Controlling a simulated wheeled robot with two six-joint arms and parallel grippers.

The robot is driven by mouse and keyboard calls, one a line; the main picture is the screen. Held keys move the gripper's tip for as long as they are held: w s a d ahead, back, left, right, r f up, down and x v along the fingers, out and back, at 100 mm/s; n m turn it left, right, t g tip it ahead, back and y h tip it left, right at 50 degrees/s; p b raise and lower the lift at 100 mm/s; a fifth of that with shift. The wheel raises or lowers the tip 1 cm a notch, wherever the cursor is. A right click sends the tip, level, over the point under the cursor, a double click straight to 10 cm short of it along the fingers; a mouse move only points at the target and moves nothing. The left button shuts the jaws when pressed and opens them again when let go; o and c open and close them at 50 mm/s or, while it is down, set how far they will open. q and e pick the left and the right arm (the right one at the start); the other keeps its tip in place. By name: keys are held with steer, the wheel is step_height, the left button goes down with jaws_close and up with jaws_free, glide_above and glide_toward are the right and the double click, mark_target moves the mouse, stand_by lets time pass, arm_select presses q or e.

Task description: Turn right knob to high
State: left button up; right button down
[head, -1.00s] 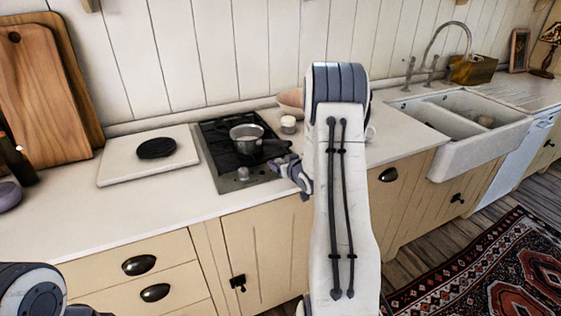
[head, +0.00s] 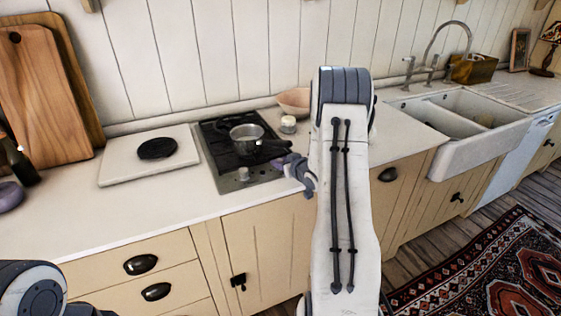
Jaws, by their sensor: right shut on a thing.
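The stove (head: 207,150) is a dark cooktop set in the white counter, with a metal front strip. The left knob (head: 243,174) shows as a small silver knob on that strip. My right gripper (head: 281,164) is at the right end of the strip, shut on the right knob, which its fingers hide. The knob's angle cannot be seen. A steel saucepan (head: 247,136) stands on the cooktop, its dark handle reaching toward my right gripper. My left gripper is out of view; only part of my left arm shows at the lower left.
A pink bowl (head: 293,99) and a small lidded jar (head: 288,124) stand just behind my right gripper. A white board (head: 118,165) with a black round piece (head: 157,148) lies left of the stove. The front counter at left is clear.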

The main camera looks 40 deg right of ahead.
steer(key=n+y+p, duration=0.1)
steer(key=n+y, duration=0.1)
steer(key=n+y+p, duration=0.1)
steer(key=y+p, duration=0.1)
steer(key=shift+d+r+n+y, duration=0.15)
steer(key=shift+d+n+y, duration=0.15)
steer(key=shift+d+n, duration=0.1)
steer(key=shift+d+n+g+y+p, duration=0.1)
steer(key=shift+n+g+y+p, duration=0.3)
steer(key=shift+n+y+p, duration=0.7)
steer(key=shift+y, duration=0.3)
steer(key=c, duration=0.5)
jaws_free()
steer(key=b+v, duration=0.2)
steer(key=v, duration=0.8)
steer(key=shift+s+d, duration=0.1)
steer(key=shift+d, duration=0.05)
